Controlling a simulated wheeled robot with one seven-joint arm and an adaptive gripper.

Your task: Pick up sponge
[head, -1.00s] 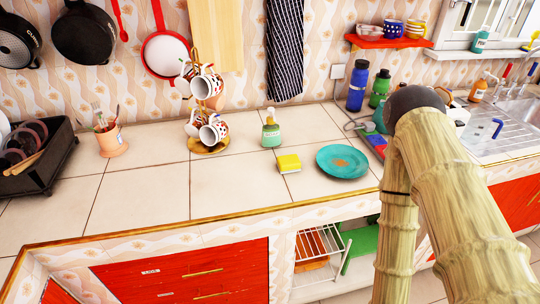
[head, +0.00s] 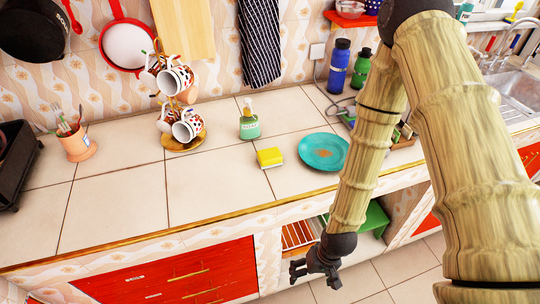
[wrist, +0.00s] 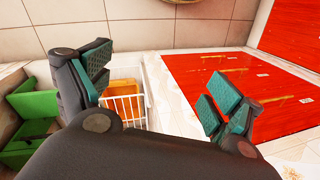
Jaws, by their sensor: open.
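A yellow sponge (head: 269,157) lies on the tiled counter, between the green soap bottle (head: 249,124) and the teal plate (head: 323,151). My gripper (head: 303,272) hangs below the counter's front edge in the head view, in front of the open shelf, well apart from the sponge. In the wrist view my gripper (wrist: 155,90) shows two dark fingers with teal pads spread wide, with nothing between them. The sponge does not show in the wrist view.
The counter front edge (head: 200,224) lies between my gripper and the sponge. A mug tree (head: 184,139) stands left of the soap bottle. A blue bottle (head: 338,66) stands behind the plate. The counter's left middle is bare.

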